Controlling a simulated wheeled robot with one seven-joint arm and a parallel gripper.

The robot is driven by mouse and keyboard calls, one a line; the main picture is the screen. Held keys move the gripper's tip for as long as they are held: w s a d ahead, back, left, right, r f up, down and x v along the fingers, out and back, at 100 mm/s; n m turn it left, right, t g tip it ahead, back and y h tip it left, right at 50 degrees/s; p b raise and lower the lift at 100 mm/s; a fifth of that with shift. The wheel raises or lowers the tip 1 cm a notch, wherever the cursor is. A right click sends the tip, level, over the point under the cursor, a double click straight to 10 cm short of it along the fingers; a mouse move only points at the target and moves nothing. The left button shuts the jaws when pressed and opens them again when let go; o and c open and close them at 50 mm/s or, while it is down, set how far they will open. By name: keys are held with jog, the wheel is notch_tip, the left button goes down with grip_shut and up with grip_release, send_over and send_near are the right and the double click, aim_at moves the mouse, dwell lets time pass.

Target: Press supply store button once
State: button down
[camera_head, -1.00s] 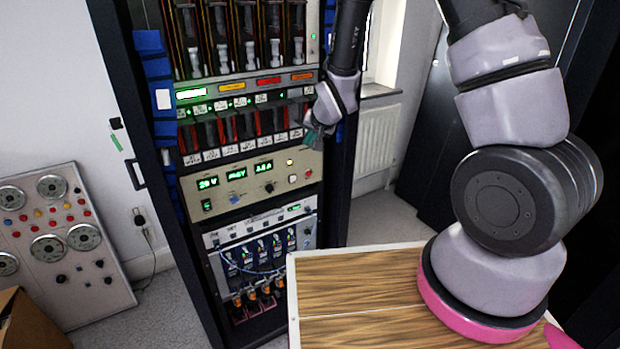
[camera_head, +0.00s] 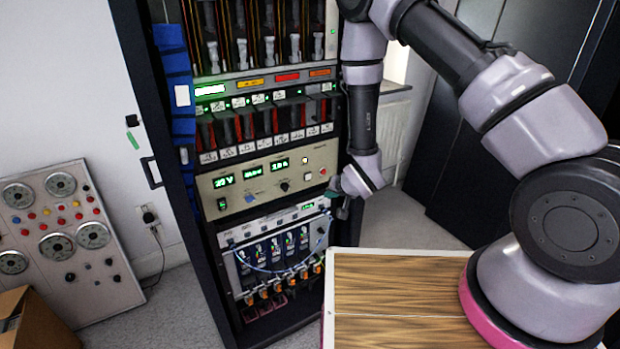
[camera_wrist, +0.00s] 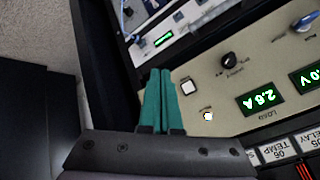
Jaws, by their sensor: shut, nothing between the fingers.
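The beige supply panel (camera_head: 240,186) sits mid-rack, with green displays, knobs and small buttons. The labels are too small to tell which is store. My gripper (camera_head: 343,210) is shut and empty, at the rack's right edge, lower than these buttons. The red button is not visible there. Contact cannot be told.
Below the supply is a grey unit (camera_head: 268,225) with blue cables. A row of labelled modules (camera_head: 262,135) is above. A wood-topped table (camera_head: 395,285) stands in front at right. A gauge panel (camera_head: 60,240) leans against the left wall.

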jog(key=shift+w+a, duration=0.1)
jog(key=shift+w+a, duration=0.8)
jog(key=shift+w, duration=0.35)
jog(key=shift+w+a, duration=0.8)
jog(key=shift+w, duration=0.4)
jog(key=shift+w+a, duration=0.8)
jog(key=shift+w, duration=0.35)
jog(key=shift+w, duration=0.1)
jog(key=shift+w+a, duration=0.25)
jog(key=shift+w+a, duration=0.2)
jog(key=shift+w, duration=0.15)
jog(key=shift+s+d, duration=0.4)
jog(key=shift+s, duration=0.3)
jog(key=shift+d, duration=0.1)
jog(key=shift+s+d, duration=0.7)
jog(key=shift+s, duration=0.35)
jog(key=shift+s+d, duration=0.65)
jog(key=shift+s, duration=0.35)
